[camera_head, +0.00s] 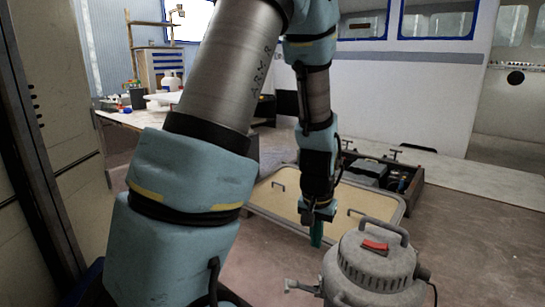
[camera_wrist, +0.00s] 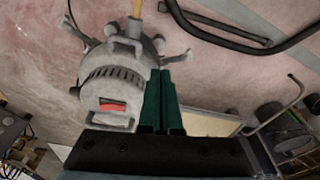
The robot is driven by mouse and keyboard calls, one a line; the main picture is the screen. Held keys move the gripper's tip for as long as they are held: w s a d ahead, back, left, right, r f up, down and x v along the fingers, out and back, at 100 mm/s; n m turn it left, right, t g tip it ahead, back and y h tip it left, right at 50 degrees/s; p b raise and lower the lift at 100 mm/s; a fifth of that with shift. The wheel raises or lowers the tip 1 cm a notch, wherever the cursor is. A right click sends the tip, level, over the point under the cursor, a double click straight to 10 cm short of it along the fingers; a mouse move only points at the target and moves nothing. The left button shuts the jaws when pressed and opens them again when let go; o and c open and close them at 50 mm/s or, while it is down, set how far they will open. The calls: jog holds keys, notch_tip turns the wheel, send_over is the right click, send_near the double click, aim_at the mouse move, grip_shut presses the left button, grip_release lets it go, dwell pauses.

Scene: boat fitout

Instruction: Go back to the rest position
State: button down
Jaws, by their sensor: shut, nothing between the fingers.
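My gripper (camera_head: 316,236) hangs down from my arm in the middle of the head view. In the wrist view its two green fingers (camera_wrist: 160,102) lie against each other, shut, with nothing between them. A grey shop vacuum (camera_head: 365,275) with a red switch stands on the floor just right of the gripper. In the wrist view the vacuum (camera_wrist: 112,62) shows beside the fingers, on the left. The gripper appears apart from it.
A shallow tan tray (camera_head: 262,200) with handles lies behind the gripper. Past it is a dark open crate (camera_head: 405,178) with items. A cluttered workbench (camera_head: 135,118) stands at back left, a white boat hull (camera_head: 410,85) behind. Floor at right (camera_head: 465,225) is clear.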

jog(key=s+a+r+n, duration=0.2)
jog(key=a+r, duration=0.2)
jog(key=a, duration=0.5)
jog(key=s+a+r+n, duration=0.2)
jog(key=a+r, duration=0.2)
jog(key=a, duration=0.5)
notch_tip(320, 180, up, 19)
jog(key=p, duration=1.9)
jog(key=shift+s+d+y, duration=0.15)
jog(key=shift+s+y, duration=0.05)
jog(key=shift+y, duration=0.1)
